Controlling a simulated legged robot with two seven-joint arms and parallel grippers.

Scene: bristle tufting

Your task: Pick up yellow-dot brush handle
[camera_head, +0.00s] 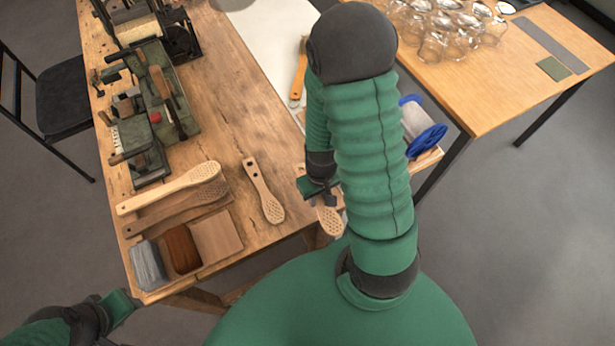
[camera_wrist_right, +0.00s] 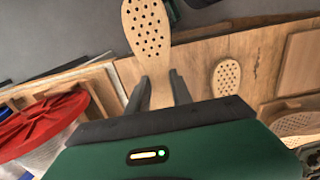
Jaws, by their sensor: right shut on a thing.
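My right gripper (camera_head: 322,196) is shut on a pale wooden brush handle (camera_head: 330,219) and holds it past the table's front edge. In the right wrist view, the fingers (camera_wrist_right: 160,92) close around the handle's neck, and its perforated oval head (camera_wrist_right: 147,28) points away from the gripper. No yellow dot is visible on it. Another perforated brush handle (camera_head: 264,192) lies on the table to the left; it also shows in the right wrist view (camera_wrist_right: 226,77). My left gripper (camera_head: 118,306) is at the lower left, off the table, and its fingers are unclear.
A stack of pale and brown brush handles (camera_head: 170,190) lies at the left, behind wooden blocks (camera_head: 216,236) and a grey bristle bundle (camera_head: 148,265). Green tools (camera_head: 160,95) line the back left. A blue-flanged spool (camera_head: 425,140) is right of my arm.

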